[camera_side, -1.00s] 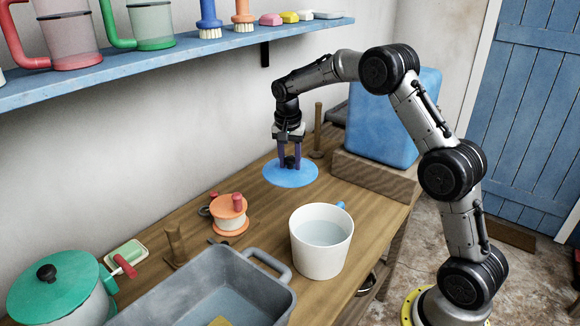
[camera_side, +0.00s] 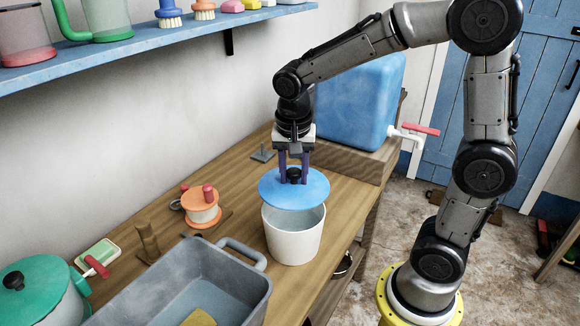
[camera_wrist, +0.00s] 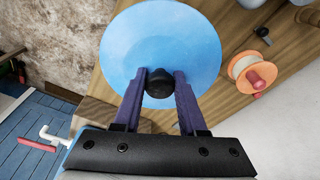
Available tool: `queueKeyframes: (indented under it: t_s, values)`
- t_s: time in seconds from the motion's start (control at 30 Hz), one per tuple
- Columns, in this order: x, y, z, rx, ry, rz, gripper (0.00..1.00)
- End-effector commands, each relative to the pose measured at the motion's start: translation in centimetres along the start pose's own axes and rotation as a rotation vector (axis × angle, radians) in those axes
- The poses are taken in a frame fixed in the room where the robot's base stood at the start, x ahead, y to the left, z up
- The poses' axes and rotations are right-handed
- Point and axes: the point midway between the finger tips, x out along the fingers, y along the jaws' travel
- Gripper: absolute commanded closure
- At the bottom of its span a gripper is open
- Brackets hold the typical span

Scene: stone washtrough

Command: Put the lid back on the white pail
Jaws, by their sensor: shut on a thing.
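The white pail (camera_side: 293,243) stands upright on the wooden bench, its opening partly showing. The blue round lid (camera_side: 312,188) hangs above the pail's rim, roughly level and set a little toward the back. My gripper (camera_side: 293,178) is shut on the lid's black knob, which also shows between the fingers in the wrist view (camera_wrist: 159,88). In the side view a gap shows between the lid and the pail's front rim; contact at the back is hidden. In the wrist view the lid (camera_wrist: 160,35) covers the pail.
A grey basin (camera_side: 190,290) stands close to the pail at front left, its handle (camera_side: 243,252) near the pail. An orange-rimmed spool (camera_side: 201,207) stands to the left. A blue tank (camera_side: 355,100) with a tap stands behind on a wooden block. A shelf (camera_side: 140,50) runs above left.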

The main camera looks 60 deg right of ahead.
Motion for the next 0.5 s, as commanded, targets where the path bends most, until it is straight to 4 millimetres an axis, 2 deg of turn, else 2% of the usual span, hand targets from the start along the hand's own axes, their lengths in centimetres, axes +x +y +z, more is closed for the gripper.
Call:
queueKeyframes:
  t_s: [0.5]
  values:
    - [4.3,0.0,0.6,0.0,0.0,0.002,1.0]
